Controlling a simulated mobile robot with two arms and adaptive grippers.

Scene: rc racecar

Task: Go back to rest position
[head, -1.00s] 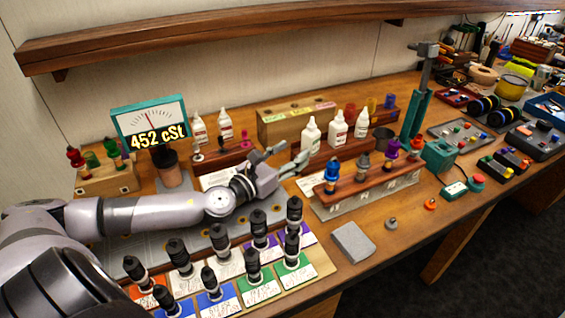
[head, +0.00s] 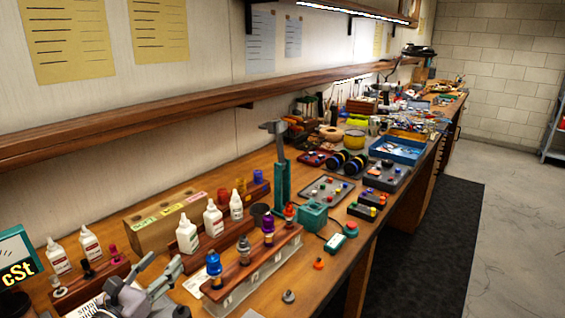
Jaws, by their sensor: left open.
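My left gripper (head: 160,280) shows at the bottom left of the head view, with its grey fingers spread apart and nothing between them. It is left of the wooden rack (head: 255,262), which holds several small colored shock absorbers, among them a blue one (head: 214,268). The rest of my left arm is cut off by the lower edge. My right gripper is not in view.
White bottles (head: 187,235) stand behind the rack, near a wooden block (head: 160,222). A teal stand (head: 282,178) rises mid-bench. A teal meter (head: 17,262) is at the left edge. A long wooden shelf (head: 150,112) runs above. Open floor (head: 500,240) lies to the right.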

